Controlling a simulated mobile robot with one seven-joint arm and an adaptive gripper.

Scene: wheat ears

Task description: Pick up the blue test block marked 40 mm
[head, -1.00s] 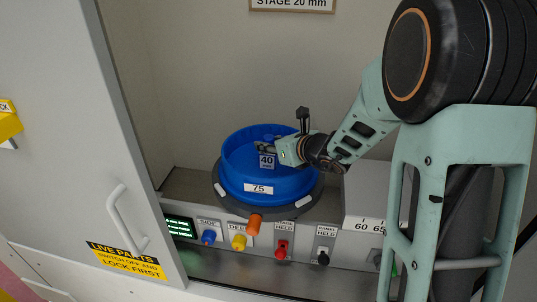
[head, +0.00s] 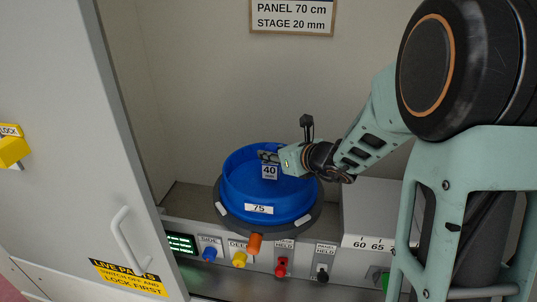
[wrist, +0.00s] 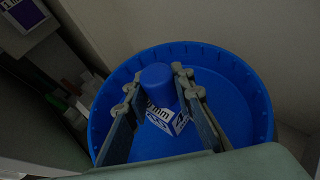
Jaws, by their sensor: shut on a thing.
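The blue test block shows its white 40 label (head: 269,172) in the head view, just below my gripper (head: 268,157), inside the round blue tub (head: 280,211) marked 75. In the wrist view, my gripper (wrist: 158,83) has a finger on either side of the block. A blue rounded part (wrist: 157,77) shows between the fingertips, with white lettered faces (wrist: 165,119) below it. My gripper is shut on the block. The fingers hide part of its sides. I cannot tell how far its base is from the tub floor.
The tub's rim surrounds the block and fingers. A box marked 60 65 (head: 375,215) stands right. The cabinet door (head: 100,150) is at left.

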